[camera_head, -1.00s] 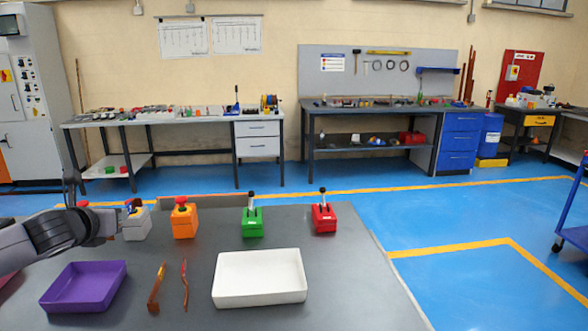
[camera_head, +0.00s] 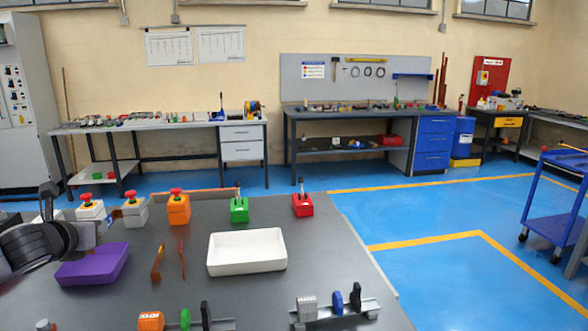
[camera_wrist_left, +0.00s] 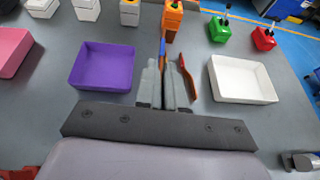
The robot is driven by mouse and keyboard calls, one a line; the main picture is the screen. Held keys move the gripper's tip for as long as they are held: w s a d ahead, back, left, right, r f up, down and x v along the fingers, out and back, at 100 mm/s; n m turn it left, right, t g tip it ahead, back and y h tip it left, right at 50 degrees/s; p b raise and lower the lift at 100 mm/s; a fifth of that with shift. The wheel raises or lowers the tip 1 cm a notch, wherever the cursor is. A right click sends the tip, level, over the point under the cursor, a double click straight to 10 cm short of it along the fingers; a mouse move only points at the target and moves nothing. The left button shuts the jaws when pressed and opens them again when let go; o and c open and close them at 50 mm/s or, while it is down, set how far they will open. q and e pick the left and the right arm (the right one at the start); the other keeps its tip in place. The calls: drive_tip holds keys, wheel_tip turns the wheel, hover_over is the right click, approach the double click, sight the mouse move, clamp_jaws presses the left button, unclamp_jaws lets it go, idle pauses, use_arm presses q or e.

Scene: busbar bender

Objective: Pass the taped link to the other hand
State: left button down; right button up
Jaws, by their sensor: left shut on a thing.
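My left gripper (camera_head: 108,228) is at the left of the head view, above the table behind the purple tray. It is shut on a thin copper link with blue tape; in the left wrist view the taped link (camera_wrist_left: 162,48) stands edge-on between the fingers (camera_wrist_left: 164,88), its lower part hidden by them. In the head view only a small brown piece of it shows by the fingertips. My right gripper is not in view.
A purple tray (camera_head: 93,265) and a white tray (camera_head: 246,265) flank the strips. Behind stand orange (camera_head: 178,210), green (camera_head: 239,210) and red (camera_head: 302,206) boxes, and pale red-topped ones. Rail fixtures (camera_head: 335,310) sit at the front. Table between tray and fixtures is clear.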

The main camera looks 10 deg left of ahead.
use_arm(q)
drive_tip(key=s+d+f+m+h, duration=0.1)
drive_tip(key=s+d+f, duration=0.2)
drive_tip(key=d, duration=0.6)
drive_tip(key=s+d+f+m+h, duration=0.1)
drive_tip(key=s+d+f, duration=0.2)
drive_tip(key=s+d, duration=0.4)
drive_tip(key=s+d+f+h, duration=0.1)
drive_tip(key=s+d+f, duration=0.2)
drive_tip(key=d, duration=0.9)
drive_tip(key=shift+s+m+t, duration=0.3)
drive_tip(key=shift+s+m, duration=0.1)
drive_tip(key=shift+s, duration=1.15)
drive_tip(key=shift+d, duration=0.1)
